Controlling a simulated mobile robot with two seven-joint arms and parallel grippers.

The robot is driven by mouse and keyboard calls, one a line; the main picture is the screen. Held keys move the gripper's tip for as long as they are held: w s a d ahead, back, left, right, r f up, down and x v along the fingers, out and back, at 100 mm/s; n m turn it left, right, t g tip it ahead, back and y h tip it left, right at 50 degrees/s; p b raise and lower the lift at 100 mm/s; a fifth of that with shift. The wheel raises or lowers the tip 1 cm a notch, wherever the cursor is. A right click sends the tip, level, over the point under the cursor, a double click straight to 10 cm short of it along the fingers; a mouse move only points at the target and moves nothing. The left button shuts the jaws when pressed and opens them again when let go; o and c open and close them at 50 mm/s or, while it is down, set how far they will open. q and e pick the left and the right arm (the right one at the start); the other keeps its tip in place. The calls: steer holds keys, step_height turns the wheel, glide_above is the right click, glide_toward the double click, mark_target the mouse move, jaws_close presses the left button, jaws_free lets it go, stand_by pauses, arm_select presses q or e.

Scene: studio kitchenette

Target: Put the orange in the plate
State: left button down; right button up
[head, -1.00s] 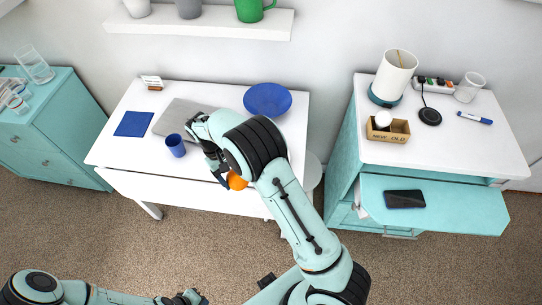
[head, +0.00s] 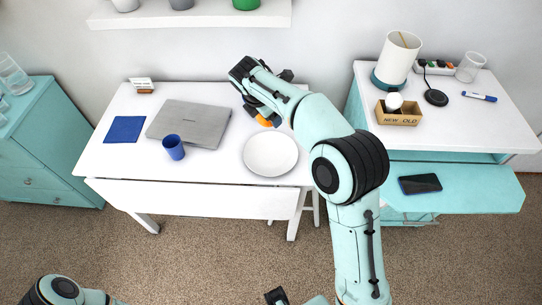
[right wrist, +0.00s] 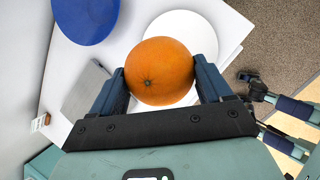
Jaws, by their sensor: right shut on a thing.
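The orange (head: 265,121) is held above the far right part of the white table, beyond the white plate (head: 270,154). My right gripper (head: 262,114) is shut on it. In the right wrist view the orange (right wrist: 160,72) sits between both fingers, and the white plate (right wrist: 185,32) shows partly behind it. The plate's visible surface is bare. A blue round dish (right wrist: 86,18) shows at the upper left there; my right arm hides it in the head view. My left gripper seems to show small at the right of the wrist view (right wrist: 248,78); its jaws are unclear.
A laptop (head: 190,122), a blue cup (head: 173,147), a blue mat (head: 125,130) and a small card (head: 143,85) are on the table's left half. A lamp (head: 396,58), a box (head: 398,113) and a phone (head: 420,183) are on the teal unit at right.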

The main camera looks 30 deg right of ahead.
steer(key=shift+w+d+r+n, duration=0.15)
steer(key=shift+d+r+n, duration=0.35)
steer(key=shift+r+n, duration=0.2)
steer(key=shift+f+b, duration=0.3)
steer(key=shift+f, duration=0.1)
steer(key=b, duration=0.3)
glide_above(270, 157)
step_height(270, 157, down, 14)
arm_select(q)
steer(key=shift+s+f, duration=0.2)
steer(key=shift+f, duration=0.5)
steer(key=shift+s+f, duration=0.25)
steer(key=shift+f, duration=0.45)
steer(key=shift+s+f, duration=0.2)
steer(key=shift+f, duration=0.5)
arm_select(e)
steer(key=shift+w+f, duration=0.15)
steer(key=shift+f, duration=2.35)
steer(key=shift+f, duration=0.1)
steer(key=o, duration=1.1)
steer(key=shift+r, duration=0.2)
arm_select(q)
steer(key=shift+w+r+p, duration=0.1)
steer(key=shift+r+p, duration=0.3)
steer(key=shift+r, duration=0.1)
arm_select(e)
steer(key=v, duration=1.2)
steer(key=shift+s+d, duration=0.25)
steer(key=shift+s, duration=0.05)
steer(key=shift+f, duration=0.1)
